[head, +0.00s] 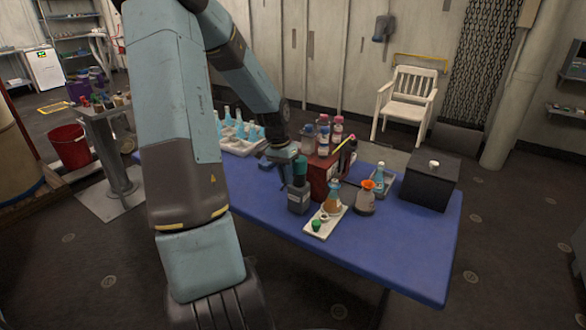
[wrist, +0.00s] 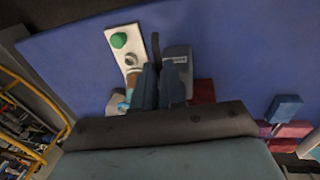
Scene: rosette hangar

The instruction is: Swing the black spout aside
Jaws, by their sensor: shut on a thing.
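My gripper (wrist: 157,68) reaches down over the blue table in the wrist view. Its two fingers are close together, with a thin black spout (wrist: 155,44) showing at their tips, and it is shut on the spout. A grey container with a pale label (wrist: 177,56) lies right beside the fingers and is partly covered by them. In the head view my gripper (head: 298,165) is above a dark grey labelled container (head: 299,198). The spout cannot be made out clearly there.
A white tray (head: 312,229) with a green cap (head: 316,225) and an amber-filled flask (head: 333,201) sits in front. An orange-topped flask (head: 366,200), red box (head: 320,178) and black box (head: 428,184) stand nearby. The blue table's (head: 405,250) front right is clear.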

